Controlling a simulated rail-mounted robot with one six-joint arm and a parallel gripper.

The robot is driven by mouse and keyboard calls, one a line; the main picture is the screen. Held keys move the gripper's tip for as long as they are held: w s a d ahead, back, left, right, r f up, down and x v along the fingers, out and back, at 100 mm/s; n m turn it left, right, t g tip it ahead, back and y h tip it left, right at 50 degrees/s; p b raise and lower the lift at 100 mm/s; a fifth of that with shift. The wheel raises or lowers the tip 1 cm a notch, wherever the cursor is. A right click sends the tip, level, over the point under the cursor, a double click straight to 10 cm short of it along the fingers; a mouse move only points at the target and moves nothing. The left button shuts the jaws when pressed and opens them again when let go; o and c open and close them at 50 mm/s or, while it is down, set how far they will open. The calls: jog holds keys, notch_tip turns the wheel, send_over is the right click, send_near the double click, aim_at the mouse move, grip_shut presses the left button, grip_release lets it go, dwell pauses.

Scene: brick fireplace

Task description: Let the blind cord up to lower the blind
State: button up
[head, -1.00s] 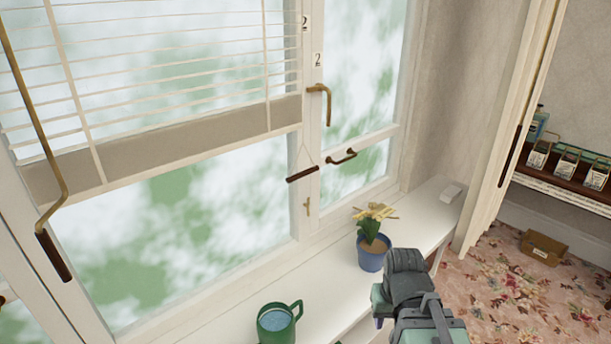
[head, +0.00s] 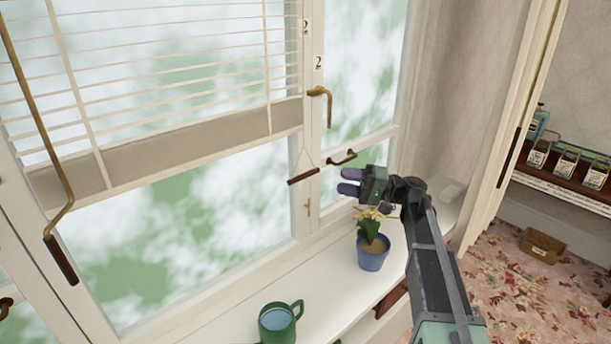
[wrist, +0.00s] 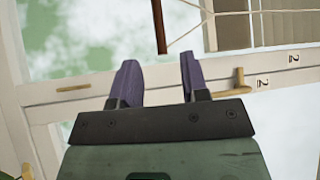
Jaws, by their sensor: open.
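The blind (head: 160,150) hangs partly lowered, its beige bottom rail above the lower window pane. A thin pale cord (head: 304,150) hangs at its right end and carries a dark brown bar handle (head: 303,176), slightly tilted. My gripper (head: 348,181) is open and empty to the right of the handle, apart from it, with its purple fingers pointing left. In the wrist view, the handle (wrist: 158,25) and cord (wrist: 210,18) show beyond the gap between my fingers (wrist: 160,82), with nothing between them.
A blue-potted plant (head: 372,252) stands on the white sill just below my gripper. Brass window handles (head: 322,95) and a brown-gripped brass rod (head: 60,258) project from the frames.

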aim_at(305, 176)
jog(key=a, duration=0.3)
jog(key=a+r+p, duration=0.1)
jog(key=a, duration=0.6)
jog(key=shift+w+a+r, duration=0.1)
jog(key=shift+a+r, duration=0.1)
jog(key=shift+a, duration=0.2)
grip_shut()
